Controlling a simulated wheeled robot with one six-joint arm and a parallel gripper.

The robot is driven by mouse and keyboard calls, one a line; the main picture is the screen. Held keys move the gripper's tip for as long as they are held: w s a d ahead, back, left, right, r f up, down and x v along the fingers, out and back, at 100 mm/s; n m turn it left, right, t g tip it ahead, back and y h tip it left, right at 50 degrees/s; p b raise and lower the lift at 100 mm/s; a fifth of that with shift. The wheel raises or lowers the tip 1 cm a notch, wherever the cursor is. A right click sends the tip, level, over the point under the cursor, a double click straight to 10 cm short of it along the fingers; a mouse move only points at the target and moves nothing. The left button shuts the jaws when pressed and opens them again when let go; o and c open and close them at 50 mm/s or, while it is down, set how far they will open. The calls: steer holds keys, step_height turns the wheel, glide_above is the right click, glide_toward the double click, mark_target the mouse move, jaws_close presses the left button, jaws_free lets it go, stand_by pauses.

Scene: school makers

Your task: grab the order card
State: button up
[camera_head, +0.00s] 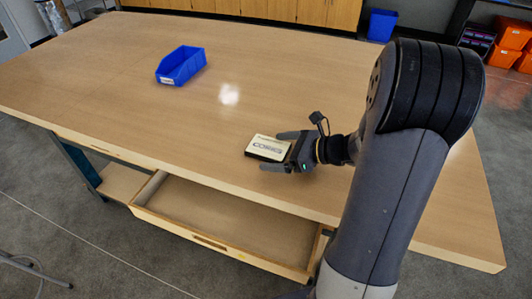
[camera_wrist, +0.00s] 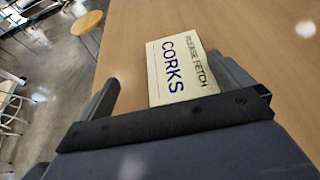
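The order card (camera_head: 267,147) is a cream card over the wooden table near its front edge. In the wrist view the order card (camera_wrist: 180,72) reads "PLEASE FETCH CORKS". My gripper (camera_head: 272,151) reaches in from the right with its fingers on either side of the card. In the wrist view my gripper (camera_wrist: 165,70) is open. A clear gap shows between the left finger and the card, while the right finger is close beside the card's right edge. I cannot tell whether that finger touches it.
A blue bin (camera_head: 181,66) stands on the table (camera_head: 110,62) at the back left. An open drawer (camera_head: 225,218) sticks out below the front edge and looks empty. A round stool (camera_wrist: 88,22) is on the floor. Most of the tabletop is clear.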

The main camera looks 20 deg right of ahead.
mark_target(271, 154)
steer(key=shift+w+a+f, duration=0.2)
steer(key=shift+a+f, duration=0.7)
steer(key=shift+c, duration=0.5)
steer(key=shift+w+a+f, duration=0.1)
steer(key=shift+w, duration=0.1)
steer(key=c, duration=1.1)
steer(key=shift+r, duration=0.45)
steer(key=shift+c, duration=0.3)
step_height(271, 154, up, 3)
steer(key=shift+w+a+f, duration=0.1)
steer(key=shift+w, duration=0.05)
jaws_close()
step_height(271, 154, up, 7)
steer(key=shift+p, duration=0.35)
steer(key=c, duration=0.9)
jaws_free()
